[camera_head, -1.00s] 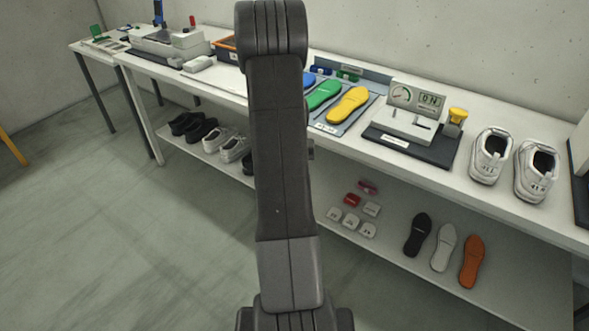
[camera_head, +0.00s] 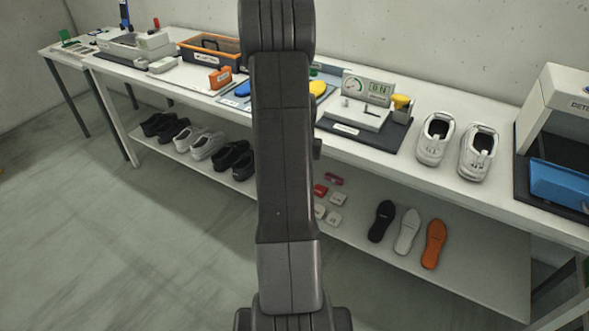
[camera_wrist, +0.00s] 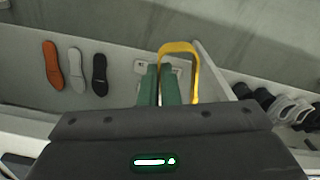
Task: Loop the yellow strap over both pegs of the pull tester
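The yellow strap (camera_wrist: 181,46) shows in the wrist view as a closed-looking loop standing out beyond my fingertips. My gripper (camera_wrist: 159,72) has green fingers close together, with the strap's near part between or just behind them; the exact contact is hidden. The gripper is not visible in the head view, where my arm rises through the middle. The pull tester (camera_head: 367,88), with a dial and a display reading like 0N, stands on a dark base on the bench, right of my arm. Small upright parts stand on its white block, but the pegs are too small to make out clearly.
An orange-rimmed crate (camera_head: 213,54) stands left. Soles (camera_head: 407,231) and small boxes lie on the lower shelf.

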